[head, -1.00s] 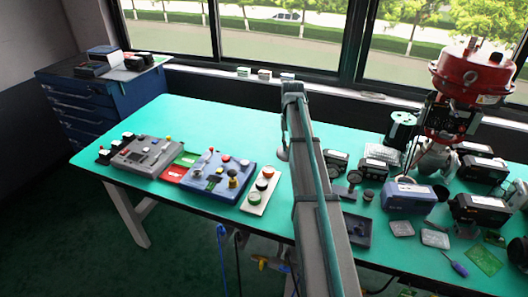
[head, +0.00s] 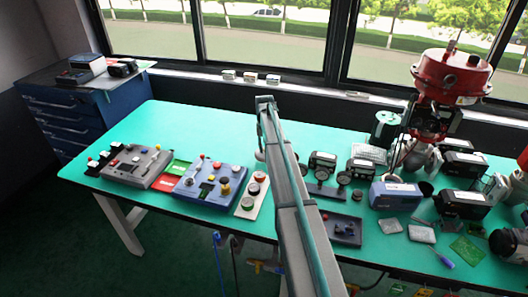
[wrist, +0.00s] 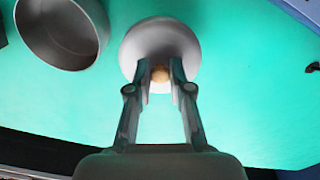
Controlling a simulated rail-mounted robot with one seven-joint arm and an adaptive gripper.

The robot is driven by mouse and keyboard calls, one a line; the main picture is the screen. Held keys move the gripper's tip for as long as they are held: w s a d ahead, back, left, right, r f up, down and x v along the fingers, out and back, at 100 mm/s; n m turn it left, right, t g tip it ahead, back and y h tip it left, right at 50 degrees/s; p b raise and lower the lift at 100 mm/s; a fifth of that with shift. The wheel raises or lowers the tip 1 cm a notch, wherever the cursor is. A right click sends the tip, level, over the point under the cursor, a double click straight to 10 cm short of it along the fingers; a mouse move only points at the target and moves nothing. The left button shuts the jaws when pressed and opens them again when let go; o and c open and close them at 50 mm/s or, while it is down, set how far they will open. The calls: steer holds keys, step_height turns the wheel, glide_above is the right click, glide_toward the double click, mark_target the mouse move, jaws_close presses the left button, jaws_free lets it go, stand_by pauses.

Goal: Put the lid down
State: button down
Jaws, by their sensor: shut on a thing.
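In the wrist view, a round grey lid (wrist: 162,38) with a small tan knob (wrist: 160,75) is at the top centre. My gripper (wrist: 160,78) is shut on the knob, with one finger on each side. The green tabletop (wrist: 240,85) shows around the lid; I cannot tell whether the lid touches it or is above it. An open grey pot (wrist: 62,30) stands to the left of the lid, apart from it, and is cut by the top edge.
In the head view, control panels (head: 210,185) and a button box (head: 252,195) stand left of my arm. Device boxes (head: 396,195), a dark tray (head: 340,228) and a red valve actuator (head: 450,75) stand to the right. Bare tabletop shows at the back left.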

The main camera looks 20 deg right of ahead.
mark_target(264, 153)
steer(key=shift+w+f, duration=0.3)
steer(key=f+p, duration=0.2)
steer(key=f, duration=0.1)
steer(key=shift+w+f, duration=0.2)
steer(key=shift+f, duration=0.2)
steer(key=shift+f, duration=0.2)
steer(key=c, duration=1.1)
jaws_free()
steer(key=shift+o, duration=0.2)
steer(key=shift+r, duration=0.1)
steer(key=shift+r, duration=0.1)
step_height(264, 153, up, 12)
steer(key=b, duration=0.3)
steer(key=shift+b, duration=0.35)
